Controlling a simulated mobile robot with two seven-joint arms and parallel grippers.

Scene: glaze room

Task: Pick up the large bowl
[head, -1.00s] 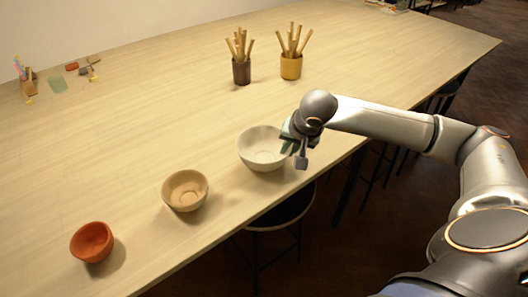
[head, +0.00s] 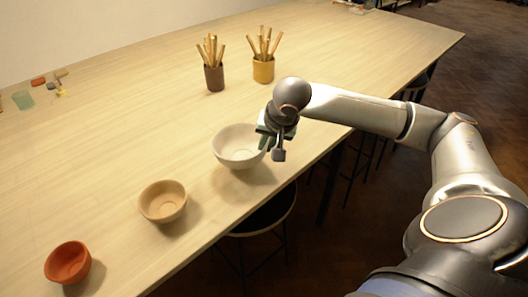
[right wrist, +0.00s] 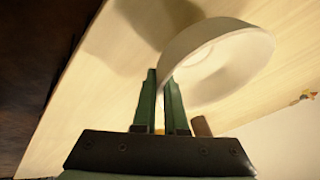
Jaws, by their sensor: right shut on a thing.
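The large bowl is the white one (head: 232,150), the biggest of the three bowls, and it hangs upright a little above the table near its front edge. Its shadow lies on the wood below it, apart from the bowl. My right gripper (head: 265,138) is shut on the bowl's right rim. In the right wrist view the two green fingers (right wrist: 162,78) pinch the wall of the white bowl (right wrist: 222,55). My left gripper is not in view.
A tan bowl (head: 162,203) and an orange bowl (head: 68,263) stand on the table (head: 120,140) to the left. A brown cup (head: 214,78) and a yellow cup (head: 263,71) with wooden tools stand behind. A stool (head: 265,215) is at the front edge.

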